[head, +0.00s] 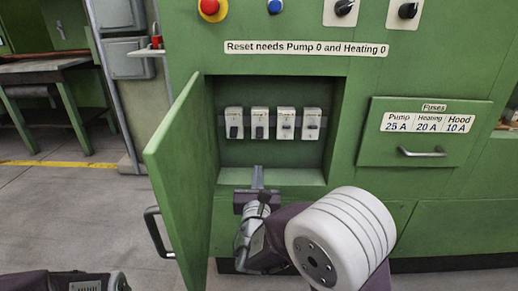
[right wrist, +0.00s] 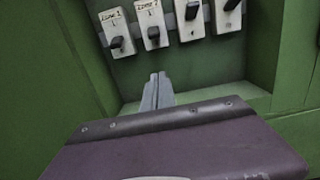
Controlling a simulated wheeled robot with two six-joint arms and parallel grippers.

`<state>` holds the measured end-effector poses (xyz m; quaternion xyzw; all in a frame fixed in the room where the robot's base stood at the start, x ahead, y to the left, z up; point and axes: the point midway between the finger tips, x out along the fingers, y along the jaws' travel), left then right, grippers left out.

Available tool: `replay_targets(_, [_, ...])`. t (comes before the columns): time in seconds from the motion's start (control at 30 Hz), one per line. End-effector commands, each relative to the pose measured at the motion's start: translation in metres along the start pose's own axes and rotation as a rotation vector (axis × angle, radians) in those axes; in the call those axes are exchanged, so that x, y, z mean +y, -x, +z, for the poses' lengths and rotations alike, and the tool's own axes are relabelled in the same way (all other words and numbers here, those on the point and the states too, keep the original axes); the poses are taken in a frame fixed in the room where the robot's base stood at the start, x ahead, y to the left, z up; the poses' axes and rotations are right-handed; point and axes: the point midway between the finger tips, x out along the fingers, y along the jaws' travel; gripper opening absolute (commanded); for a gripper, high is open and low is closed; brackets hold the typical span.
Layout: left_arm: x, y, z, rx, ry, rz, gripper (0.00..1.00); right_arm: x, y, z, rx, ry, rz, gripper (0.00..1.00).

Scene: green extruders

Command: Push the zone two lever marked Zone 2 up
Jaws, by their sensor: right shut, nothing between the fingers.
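The Zone 2 switch (head: 259,117) is the second from the left in a row of white switches inside the open green cabinet. Its black lever (head: 259,132) sits low on the plate. In the right wrist view the "Zone 2" label is partly readable and the lever (right wrist: 153,33) points down. My right gripper (head: 258,172) is shut and empty at the cabinet opening, below that lever and apart from it. Its fingertips also show in the right wrist view (right wrist: 158,80). My left gripper is out of view; only part of my left arm shows at bottom left.
The Zone 1 switch (head: 234,118) stands just left, lever low. Two more switches (head: 285,123) (head: 311,123) are at right, levers higher. The open cabinet door (head: 178,170) stands left of my gripper. The cabinet's bottom ledge (head: 295,177) lies below the switches.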

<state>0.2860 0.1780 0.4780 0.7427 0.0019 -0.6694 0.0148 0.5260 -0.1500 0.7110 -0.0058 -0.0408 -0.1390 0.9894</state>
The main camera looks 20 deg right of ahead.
Motion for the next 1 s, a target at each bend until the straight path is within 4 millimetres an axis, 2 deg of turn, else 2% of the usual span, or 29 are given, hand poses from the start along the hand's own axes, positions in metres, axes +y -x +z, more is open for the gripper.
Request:
replay_targets(0.17, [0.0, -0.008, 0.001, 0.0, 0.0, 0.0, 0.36, -0.001, -0.019, -0.003, -0.002, -0.003, -0.004, 0.0])
replay_targets(0.53, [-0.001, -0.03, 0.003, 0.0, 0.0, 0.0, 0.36, -0.001, -0.099, -0.004, -0.001, 0.0, -0.003, 0.0])
replay_targets(0.57, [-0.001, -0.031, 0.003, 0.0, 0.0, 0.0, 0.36, -0.001, -0.102, 0.0, -0.004, -0.001, -0.002, 0.0])
replay_targets(0.6, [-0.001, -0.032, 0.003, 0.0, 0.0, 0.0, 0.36, 0.0, -0.097, 0.011, -0.006, -0.003, 0.0, 0.0])
replay_targets(0.73, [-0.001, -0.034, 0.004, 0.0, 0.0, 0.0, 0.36, -0.001, -0.09, 0.028, -0.003, -0.002, -0.001, 0.0])
replay_targets(1.0, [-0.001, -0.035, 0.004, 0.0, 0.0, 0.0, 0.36, 0.0, -0.086, 0.038, 0.0, 0.0, -0.001, 0.0])
